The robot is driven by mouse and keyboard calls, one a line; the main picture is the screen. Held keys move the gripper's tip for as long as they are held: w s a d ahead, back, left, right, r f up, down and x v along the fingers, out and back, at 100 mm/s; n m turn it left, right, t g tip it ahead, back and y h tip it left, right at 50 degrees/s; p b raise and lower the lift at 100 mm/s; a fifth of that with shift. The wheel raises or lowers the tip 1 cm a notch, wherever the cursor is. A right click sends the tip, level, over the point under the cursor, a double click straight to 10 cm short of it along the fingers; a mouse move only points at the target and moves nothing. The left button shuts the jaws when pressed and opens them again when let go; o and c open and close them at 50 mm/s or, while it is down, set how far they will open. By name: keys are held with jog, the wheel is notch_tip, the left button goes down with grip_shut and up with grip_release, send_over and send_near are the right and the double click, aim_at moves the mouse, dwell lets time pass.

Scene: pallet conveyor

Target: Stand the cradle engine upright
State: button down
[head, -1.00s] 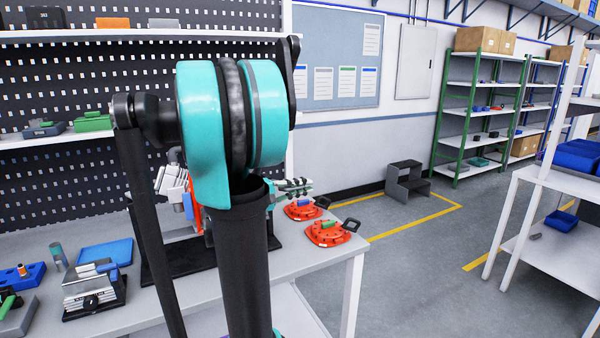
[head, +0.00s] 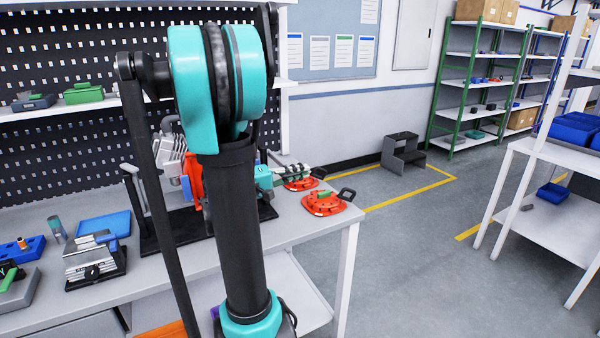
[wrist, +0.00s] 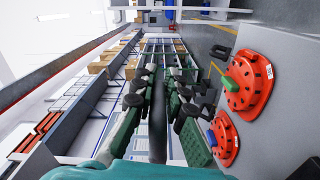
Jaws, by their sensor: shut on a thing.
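The engine (head: 171,160) is a light grey finned block with an orange part (head: 193,180), held in a black cradle stand (head: 180,226) on the bench. Its grey block leans up and to the left. My arm hides much of its right side. My gripper (head: 300,172) is at the cradle's right side, above the bench, with its fingers pointing right. In the wrist view my gripper (wrist: 160,80) is closed around a dark bar (wrist: 157,130) between its fingers. I cannot tell which part of the cradle the bar is. The engine is outside the wrist view.
Two orange-red round fixtures with black handles, a nearer one (head: 325,202) and a farther one (head: 301,183), lie to the right near the bench edge. A grey vise (head: 94,266) and a blue tray (head: 104,227) are at the left.

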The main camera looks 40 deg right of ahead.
jog(key=c, duration=1.6)
grip_release()
jog(key=shift+w+a, duration=0.1)
jog(key=v, duration=1.1)
jog(key=shift+a+f, duration=0.1)
jog(key=shift+a, duration=0.3)
